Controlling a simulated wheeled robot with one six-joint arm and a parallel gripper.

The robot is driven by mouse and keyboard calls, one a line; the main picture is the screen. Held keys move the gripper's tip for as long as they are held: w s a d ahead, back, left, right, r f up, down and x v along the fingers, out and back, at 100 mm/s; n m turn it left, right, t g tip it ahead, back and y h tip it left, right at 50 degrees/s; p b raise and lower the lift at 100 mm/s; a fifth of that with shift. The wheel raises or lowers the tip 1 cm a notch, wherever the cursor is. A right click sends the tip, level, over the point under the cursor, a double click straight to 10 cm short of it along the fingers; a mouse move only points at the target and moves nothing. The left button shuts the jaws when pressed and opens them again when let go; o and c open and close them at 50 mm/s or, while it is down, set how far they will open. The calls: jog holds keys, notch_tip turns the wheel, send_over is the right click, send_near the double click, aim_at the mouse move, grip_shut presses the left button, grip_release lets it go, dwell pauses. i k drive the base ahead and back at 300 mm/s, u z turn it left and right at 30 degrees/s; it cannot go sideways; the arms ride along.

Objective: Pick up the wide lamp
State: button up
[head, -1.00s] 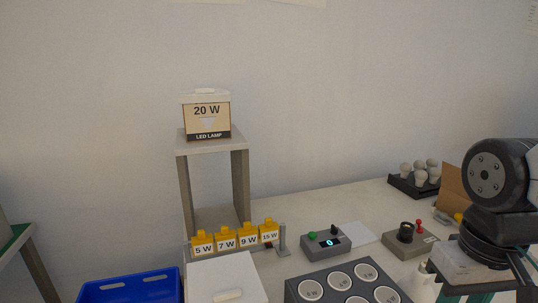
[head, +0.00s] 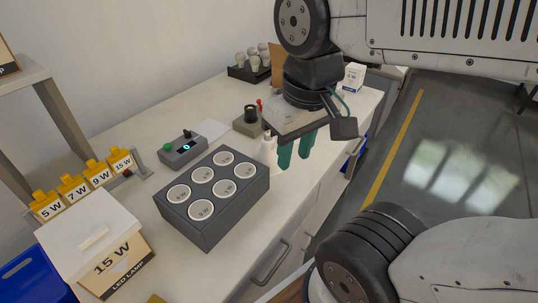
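Several pale lamps (head: 254,62) stand close together in a black tray (head: 237,73) at the back of the bench. They are small in the picture, and I cannot tell which one is the wide lamp. My gripper (head: 296,150) points down over the right part of the bench, nearer to me than the tray. Its two green fingers are apart with no object visible between them.
A dark block with several round sockets (head: 233,215) stands mid-bench. A 15 W carton (head: 118,262) and yellow tags (head: 75,188) are left.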

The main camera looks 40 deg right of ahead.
aim_at(267, 154)
jog(key=z, duration=0.05)
jog(key=k, duration=1.15)
jog(key=u, duration=0.65)
jog(key=i, duration=0.9)
jog(key=z, duration=0.65)
